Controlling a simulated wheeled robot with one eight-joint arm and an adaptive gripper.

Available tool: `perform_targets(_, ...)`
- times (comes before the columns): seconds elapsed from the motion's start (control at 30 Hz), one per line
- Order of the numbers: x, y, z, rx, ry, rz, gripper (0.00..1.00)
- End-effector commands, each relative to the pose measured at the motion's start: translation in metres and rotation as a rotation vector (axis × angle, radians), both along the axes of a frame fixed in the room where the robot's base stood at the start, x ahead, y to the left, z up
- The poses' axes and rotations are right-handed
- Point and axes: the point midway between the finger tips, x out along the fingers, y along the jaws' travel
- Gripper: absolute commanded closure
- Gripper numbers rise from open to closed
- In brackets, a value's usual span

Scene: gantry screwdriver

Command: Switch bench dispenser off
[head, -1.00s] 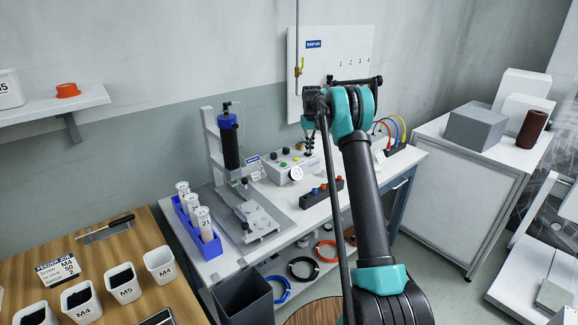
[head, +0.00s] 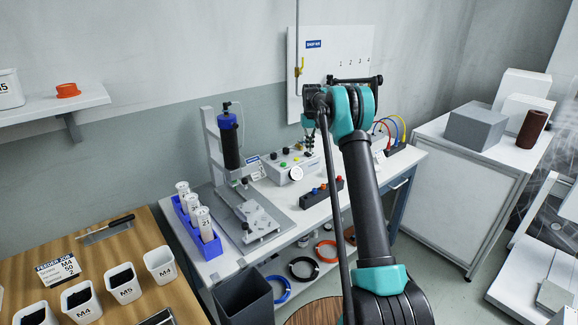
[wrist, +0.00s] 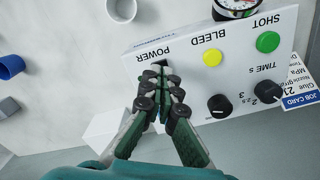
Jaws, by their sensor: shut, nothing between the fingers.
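The bench dispenser (head: 291,168) is a pale control box on the white bench; its panel (wrist: 193,75) appears upside down in the wrist view. A small dark power switch (wrist: 161,63) sits beside the POWER label, partly hidden by my fingertips. My gripper (wrist: 161,82) is shut and empty, with its dark tips over or at the switch; I cannot tell whether they touch it. In the head view my gripper (head: 309,146) is above the box's right end. The switch's position cannot be read.
The panel also has a yellow button (wrist: 212,57), a green button (wrist: 267,42), two black knobs and a round gauge (wrist: 237,6). A dispensing stand with a dark syringe (head: 229,140) and a blue rack (head: 196,228) of tubes stand to the left. A dark block (head: 321,193) lies in front.

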Motion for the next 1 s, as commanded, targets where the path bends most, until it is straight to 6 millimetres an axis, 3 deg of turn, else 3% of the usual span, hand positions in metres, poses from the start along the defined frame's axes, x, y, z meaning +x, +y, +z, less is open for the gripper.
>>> perform_targets(0.7,0.0,0.0,0.051,0.0,0.0,0.0,1.0)
perform_targets(1.0,0.0,0.0,0.054,0.0,0.0,0.0,1.0)
